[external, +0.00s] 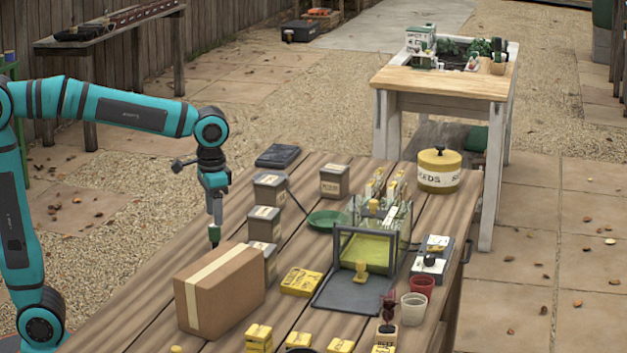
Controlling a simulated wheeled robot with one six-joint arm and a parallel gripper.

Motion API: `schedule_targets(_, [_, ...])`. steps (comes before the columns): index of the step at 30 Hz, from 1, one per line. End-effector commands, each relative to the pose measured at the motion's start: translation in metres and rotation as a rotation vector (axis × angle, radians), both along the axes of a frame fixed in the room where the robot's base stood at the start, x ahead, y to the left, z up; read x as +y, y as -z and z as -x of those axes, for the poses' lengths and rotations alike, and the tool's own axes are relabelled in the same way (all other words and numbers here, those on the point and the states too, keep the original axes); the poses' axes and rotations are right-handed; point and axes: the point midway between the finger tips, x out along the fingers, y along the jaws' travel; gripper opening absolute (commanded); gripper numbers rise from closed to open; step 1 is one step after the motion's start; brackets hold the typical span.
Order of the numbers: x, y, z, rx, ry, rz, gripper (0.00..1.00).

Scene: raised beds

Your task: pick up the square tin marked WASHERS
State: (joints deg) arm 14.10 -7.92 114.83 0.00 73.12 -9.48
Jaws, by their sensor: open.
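Several square grey tins with pale labels stand on the wooden bench: one at the back left (269,190), one to its right (334,182), one in front (264,223), and one partly hidden behind the cardboard box (270,262). The lettering is too small to read, so I cannot tell which is marked WASHERS. My gripper (214,240) points down at the left edge of the bench, just behind the cardboard box and left of the two front tins. It is open and holds nothing that I can see; the box is close to its tips.
The large cardboard box (218,298) blocks the front left. A green dish (327,219), a glass-sided case (364,250) and a yellow packet (301,281) lie to the right. Small pots (413,309) stand near the right edge.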

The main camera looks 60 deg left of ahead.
Motion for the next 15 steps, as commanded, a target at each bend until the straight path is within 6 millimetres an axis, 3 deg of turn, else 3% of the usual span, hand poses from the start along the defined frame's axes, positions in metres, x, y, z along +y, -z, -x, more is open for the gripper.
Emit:
schedule_targets(7, [0.001,0.012,0.0,0.001,0.0,0.0,0.54])
schedule_targets(15, [0.002,0.047,0.001,0.001,0.0,0.0,0.54])
